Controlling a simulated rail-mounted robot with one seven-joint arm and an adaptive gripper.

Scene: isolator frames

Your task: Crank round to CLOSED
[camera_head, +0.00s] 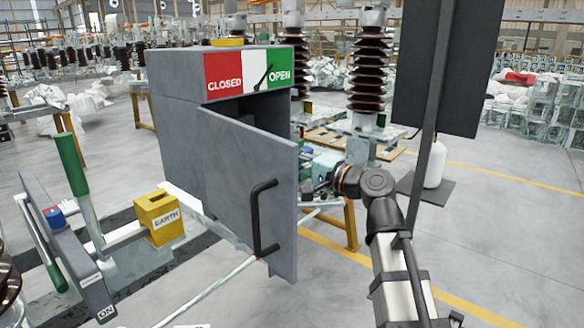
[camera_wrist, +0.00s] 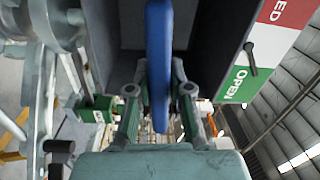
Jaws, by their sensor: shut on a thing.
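A grey cabinet (camera_head: 175,125) stands in the head view with its door (camera_head: 235,175) swung open. Its indicator plate (camera_head: 245,72) has a red CLOSED field, a white middle and a green OPEN field. The black pointer (camera_head: 263,77) is at the edge of white and green, on the OPEN side; the wrist view shows the pointer (camera_wrist: 251,58) too. My gripper (camera_wrist: 159,98) is shut on a blue crank handle (camera_wrist: 160,45), which runs between its fingers. In the head view my gripper (camera_head: 318,168) is partly hidden behind the door, and the crank is hidden.
The open door with its black handle (camera_head: 258,215) stands left of my arm. A yellow EARTH block (camera_head: 158,215) and a green lever (camera_head: 71,165) are at left. A dark panel on a post (camera_head: 440,65) stands close on the right. Insulators stand behind.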

